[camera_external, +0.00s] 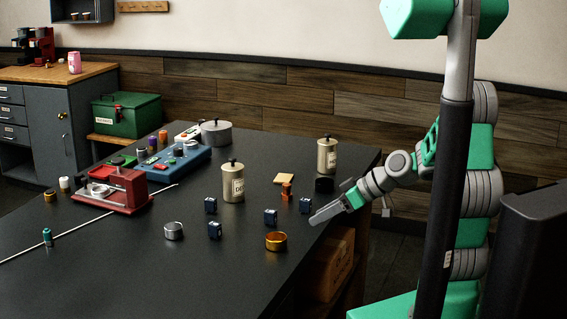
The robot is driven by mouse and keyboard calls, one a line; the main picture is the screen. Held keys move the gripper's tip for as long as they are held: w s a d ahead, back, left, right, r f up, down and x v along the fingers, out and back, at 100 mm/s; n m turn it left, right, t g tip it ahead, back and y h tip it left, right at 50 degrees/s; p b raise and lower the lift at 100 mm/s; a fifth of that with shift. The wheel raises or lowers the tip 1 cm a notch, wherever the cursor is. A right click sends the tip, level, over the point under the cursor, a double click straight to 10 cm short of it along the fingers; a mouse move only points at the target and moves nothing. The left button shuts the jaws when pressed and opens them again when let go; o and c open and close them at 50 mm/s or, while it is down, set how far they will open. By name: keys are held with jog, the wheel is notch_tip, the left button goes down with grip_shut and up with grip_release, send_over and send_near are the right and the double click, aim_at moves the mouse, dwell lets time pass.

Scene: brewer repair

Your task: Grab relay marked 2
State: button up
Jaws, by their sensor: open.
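Several small dark blue relay-like blocks with pale marks stand on the dark table: one at the left (210,205), one nearer the front (215,230), one in the middle (270,217), and one at the right (305,205). Their markings are too small to read, so I cannot tell which is marked 2. My gripper (318,218) is at the table's right edge, just right of and in front of the rightmost block. It is open and holds nothing that I can see.
A gold ring (276,241), a silver ring (173,231), an orange-brown part (286,191) and a cream canister (233,182) stand near the blocks. A red machine (112,190) and a blue control box (172,160) are farther left. The front of the table (150,285) is clear.

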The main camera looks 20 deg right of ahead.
aim_at(311, 203)
jog(key=w+d+t, duration=0.2)
jog(key=w+d, duration=0.1)
jog(key=w+d+t+y, duration=0.1)
jog(key=shift+w+d+r, duration=0.2)
jog(key=shift+w+r, duration=0.05)
jog(key=shift+r, duration=0.1)
jog(key=shift+w, duration=0.4)
jog(key=p+x, duration=0.2)
jog(key=x, duration=0.5)
jog(key=shift+w+a+r, duration=0.1)
jog(key=shift+w+r, duration=0.05)
jog(key=shift+w, duration=0.1)
jog(key=shift+c, duration=0.5)
grip_shut()
